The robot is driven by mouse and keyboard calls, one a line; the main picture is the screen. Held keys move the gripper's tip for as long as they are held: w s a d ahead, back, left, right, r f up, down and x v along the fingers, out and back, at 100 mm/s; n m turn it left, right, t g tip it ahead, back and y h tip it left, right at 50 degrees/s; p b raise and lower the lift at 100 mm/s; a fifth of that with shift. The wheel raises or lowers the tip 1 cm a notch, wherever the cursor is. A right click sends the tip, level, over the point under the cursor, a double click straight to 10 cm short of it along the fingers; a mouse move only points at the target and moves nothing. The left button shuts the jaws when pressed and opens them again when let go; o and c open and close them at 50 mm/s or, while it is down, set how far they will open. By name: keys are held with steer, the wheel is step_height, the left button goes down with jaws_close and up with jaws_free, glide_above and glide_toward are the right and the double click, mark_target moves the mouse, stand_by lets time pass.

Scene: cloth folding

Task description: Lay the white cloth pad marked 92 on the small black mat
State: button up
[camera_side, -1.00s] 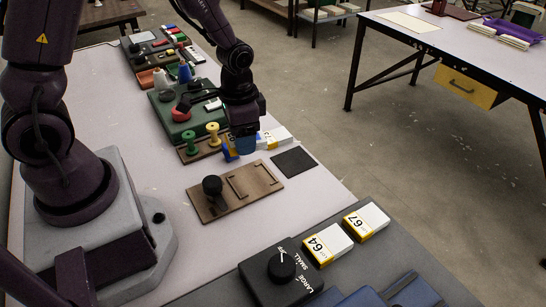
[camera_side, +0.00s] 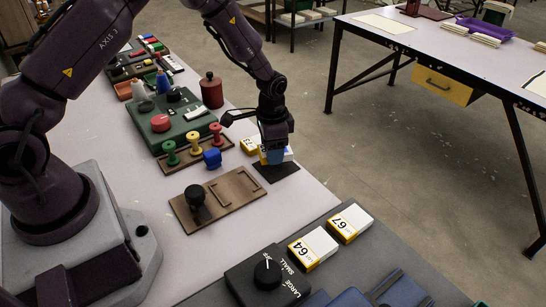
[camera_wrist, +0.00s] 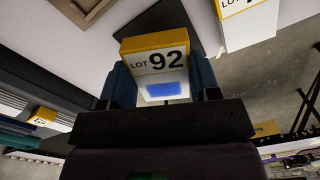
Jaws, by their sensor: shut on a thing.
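The white pad marked 92 (camera_wrist: 158,60), with a yellow label edge, is between the fingers of my gripper (camera_wrist: 160,82) in the wrist view. In the side view my gripper (camera_side: 275,154) points down, and part of the pad (camera_side: 288,155) shows beside its fingers. The small black mat (camera_side: 277,175) lies flat on the table right under the gripper, partly hidden by it. The mat's dark surface (camera_wrist: 184,16) also shows behind the pad in the wrist view. I cannot tell whether the pad touches the mat.
A brown wooden board (camera_side: 228,197) with a black knob, a spool rack (camera_side: 190,157) and a blue piece (camera_side: 212,158) are nearby. Pads marked 64 (camera_side: 313,248) and 67 (camera_side: 349,223) lie in front.

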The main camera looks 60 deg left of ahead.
steer(key=shift+w+f, duration=0.2)
steer(key=shift+f, duration=1.55)
steer(key=shift+f, duration=0.15)
steer(key=o, duration=0.9)
step_height(320, 180, up, 13)
steer(key=shift+f, duration=0.2)
step_height(320, 180, up, 11)
steer(key=n+t, duration=0.1)
steer(key=t, duration=0.1)
glide_above(273, 167)
steer(key=s+d, duration=0.1)
steer(key=s, duration=0.3)
steer(key=s+r+n+t, duration=0.1)
steer(key=s+r, duration=0.2)
steer(key=s, duration=0.3)
steer(key=s+d+r+n+t, duration=0.1)
steer(key=s+r, duration=0.3)
steer(key=s, duration=0.3)
steer(key=s+d+r+n+t, duration=0.1)
steer(key=s+r, duration=0.3)
steer(key=s, duration=0.3)
steer(key=shift+d+n+t, duration=0.2)
steer(key=shift+n+t, duration=0.1)
